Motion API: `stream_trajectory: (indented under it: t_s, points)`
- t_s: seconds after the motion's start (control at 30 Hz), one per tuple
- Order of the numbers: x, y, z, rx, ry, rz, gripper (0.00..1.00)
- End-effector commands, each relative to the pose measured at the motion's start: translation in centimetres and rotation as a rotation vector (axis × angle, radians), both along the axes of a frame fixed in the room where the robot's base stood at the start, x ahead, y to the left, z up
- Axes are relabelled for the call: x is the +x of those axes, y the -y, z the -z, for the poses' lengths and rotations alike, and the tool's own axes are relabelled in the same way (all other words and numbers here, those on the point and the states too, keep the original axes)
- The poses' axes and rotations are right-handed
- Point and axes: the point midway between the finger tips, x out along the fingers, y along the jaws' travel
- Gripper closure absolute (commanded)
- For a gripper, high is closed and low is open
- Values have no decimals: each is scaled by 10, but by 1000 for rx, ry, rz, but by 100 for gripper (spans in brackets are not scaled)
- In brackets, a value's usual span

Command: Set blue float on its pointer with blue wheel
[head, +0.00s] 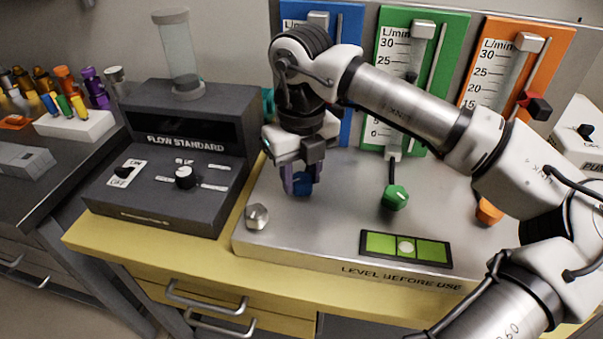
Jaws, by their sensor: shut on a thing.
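The blue wheel (303,187) is a small knob low at the front of the blue column, on the metal instrument base. My gripper (303,185) points down over it, and its fingers are shut on the wheel, one on each side. The blue flow column (352,95) stands behind my arm. Its scale, float and pointer are mostly hidden by the arm, so I cannot tell the float's height.
A green wheel (395,197) and an orange wheel (488,211) stand to the right, below the green panel (449,50) and orange panel (548,60). A grey knob (257,216) and a bubble level (406,247) are in front. The flow standard box (160,185) stands left.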

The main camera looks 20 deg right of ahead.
Motion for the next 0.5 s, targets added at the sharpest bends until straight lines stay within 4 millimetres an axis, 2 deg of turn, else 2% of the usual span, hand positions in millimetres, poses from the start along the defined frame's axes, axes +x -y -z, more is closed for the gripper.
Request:
stream_trajectory:
  t_s: [0.2,0.23,0.4,0.5]
  points:
    - [1,0,-1,1,3,1,85]
    - [1,0,-1,1,3,1,61]
    - [0,0,-1,0,2,2,41]
    - [0,0,0,0,2,2,41]
